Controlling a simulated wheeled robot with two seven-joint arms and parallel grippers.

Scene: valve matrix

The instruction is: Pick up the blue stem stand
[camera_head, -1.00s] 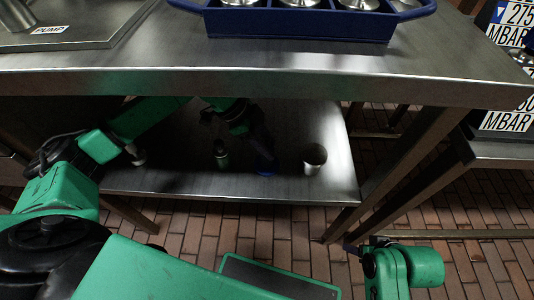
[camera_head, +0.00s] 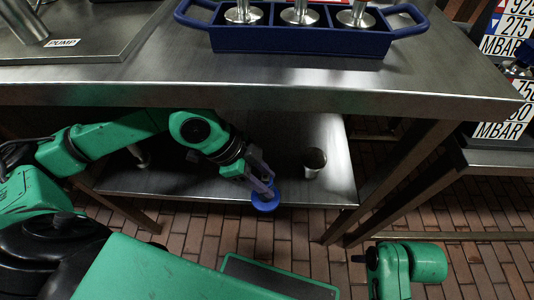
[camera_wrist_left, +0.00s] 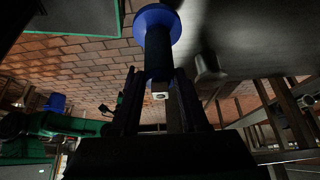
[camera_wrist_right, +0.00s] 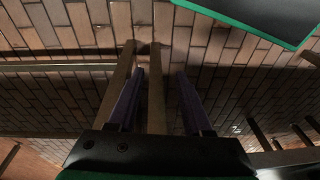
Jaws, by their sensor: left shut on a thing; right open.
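The blue stem stand (camera_head: 265,202) is in the jaws of my left gripper (camera_head: 263,184), at the front edge of the lower shelf in the head view. Its round blue base shows below the fingers. In the left wrist view, the blue base (camera_wrist_left: 157,17) sits at the far end of a dark stem, and my left gripper (camera_wrist_left: 157,85) is shut on that stem. The stand appears clear of the shelf surface. My right gripper (camera_wrist_right: 160,78) is open and empty above the brick floor in the right wrist view.
A metal cup (camera_head: 314,162) stands on the lower shelf (camera_head: 325,192), right of my left gripper. The steel table top (camera_head: 300,92) is above my left arm, carrying a blue crate (camera_head: 300,40) with metal stems. A table leg (camera_head: 390,180) slants at the right.

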